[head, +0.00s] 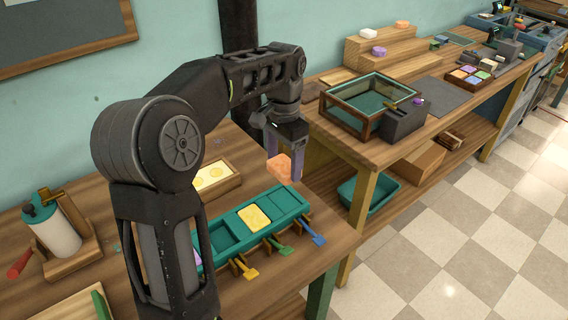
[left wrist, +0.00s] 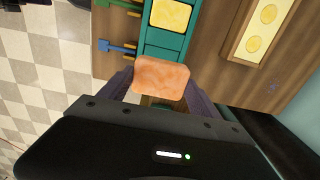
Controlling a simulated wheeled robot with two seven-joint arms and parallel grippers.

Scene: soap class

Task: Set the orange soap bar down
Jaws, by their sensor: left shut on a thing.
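The orange soap bar (head: 280,167) is between the fingers of my left gripper (head: 285,160), held above the right end of the teal tray (head: 222,239). In the left wrist view the orange soap bar (left wrist: 161,78) sits between the two fingers of the left gripper (left wrist: 160,95), with the teal tray (left wrist: 165,40) beneath and beyond it. A yellow soap bar (head: 254,217) lies in a middle compartment of the tray. A purple piece shows at the tray's left end, partly hidden by my arm. My right gripper is not in view.
A wooden tray with round yellow pieces (head: 212,177) lies behind the teal tray. Blue, green and yellow paddles (head: 313,232) stick out at its front. A roller stand (head: 55,228) stands left. A glass-topped box (head: 370,100) is on the neighbouring bench.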

